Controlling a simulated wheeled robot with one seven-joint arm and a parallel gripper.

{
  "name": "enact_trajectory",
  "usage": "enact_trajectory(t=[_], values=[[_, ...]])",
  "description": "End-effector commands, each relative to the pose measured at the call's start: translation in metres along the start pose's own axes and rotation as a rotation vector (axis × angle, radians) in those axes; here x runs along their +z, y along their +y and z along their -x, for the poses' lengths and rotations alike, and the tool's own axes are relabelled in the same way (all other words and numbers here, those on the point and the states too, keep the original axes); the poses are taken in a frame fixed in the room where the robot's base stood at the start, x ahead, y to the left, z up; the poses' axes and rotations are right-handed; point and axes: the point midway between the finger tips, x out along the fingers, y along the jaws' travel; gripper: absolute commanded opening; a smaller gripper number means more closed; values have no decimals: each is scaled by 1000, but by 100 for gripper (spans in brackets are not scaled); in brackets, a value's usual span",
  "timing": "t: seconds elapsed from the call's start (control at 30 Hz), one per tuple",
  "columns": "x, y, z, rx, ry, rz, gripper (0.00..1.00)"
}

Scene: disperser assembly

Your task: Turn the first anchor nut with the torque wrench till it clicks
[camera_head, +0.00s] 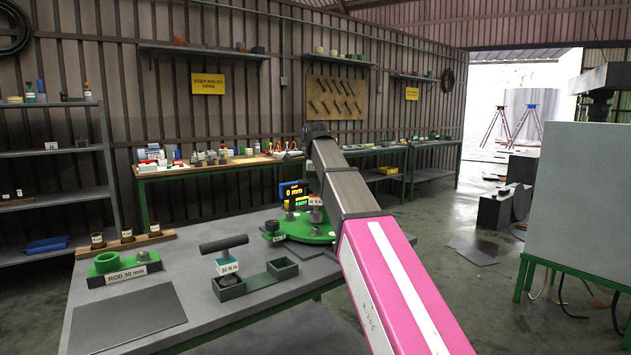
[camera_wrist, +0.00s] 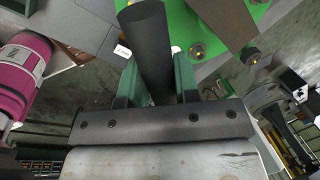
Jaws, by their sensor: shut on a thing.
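My gripper (camera_wrist: 157,88) is shut on a dark round bar (camera_wrist: 146,40), which looks like the torque wrench's handle. Its lower end and socket are hidden, so I cannot tell whether it sits on a nut. Beyond the bar lies a green round base (camera_wrist: 215,25) with anchor nuts (camera_wrist: 196,51) spaced around it. In the head view the green base (camera_head: 297,233) stands at the table's far right, with studs and nuts on top. My arm covers part of it and hides my gripper. A label (camera_head: 316,201) with a red part shows beside the arm.
A T-handled tool (camera_head: 224,257) labelled 30 N m stands in a holder with an open compartment (camera_head: 283,267). A display (camera_head: 291,190) reads 0 mm. The front-left mat (camera_head: 128,318) is bare.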

Motion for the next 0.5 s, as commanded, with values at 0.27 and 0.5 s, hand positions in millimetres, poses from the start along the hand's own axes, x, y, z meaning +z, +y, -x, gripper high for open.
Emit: enact_trajectory(t=[0.27, 0.5], values=[[-1, 0, -2, -1, -59, 292, 0], [-1, 1, -4, -1, -110, 548, 0]])
